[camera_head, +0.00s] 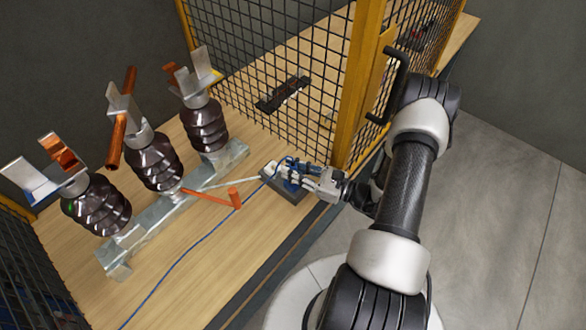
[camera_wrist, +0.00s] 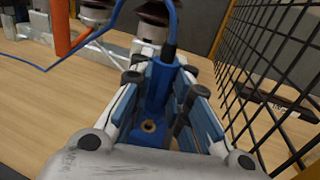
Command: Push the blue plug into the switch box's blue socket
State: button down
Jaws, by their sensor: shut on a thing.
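The blue plug (camera_wrist: 158,88) is between the fingers of my gripper (camera_wrist: 163,78) in the wrist view, with a blue cable (camera_wrist: 172,18) running from its top. My gripper is shut on it. A blue surface with a brass-ringed hole (camera_wrist: 148,126) shows just on the near side of the plug. The plug's lower end is hidden, so I cannot tell whether it is in a socket. In the head view my gripper (camera_head: 293,174) is over the small dark switch box (camera_head: 284,191), covering most of its top.
An orange-handled lever (camera_head: 215,198) and a metal rail (camera_head: 125,252) with several dark ribbed insulators (camera_head: 155,163) stand left of the box. A mesh fence (camera_head: 285,50) with a yellow post (camera_head: 358,90) stands close to my gripper. The blue cable lies across the wooden table (camera_head: 220,270).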

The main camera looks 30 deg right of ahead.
jog(key=shift+f+b, duration=0.7)
jog(key=shift+f, duration=0.4)
jog(key=c, duration=1.4)
grip_release()
jog(key=shift+c, duration=0.2)
jog(key=v, duration=1.2)
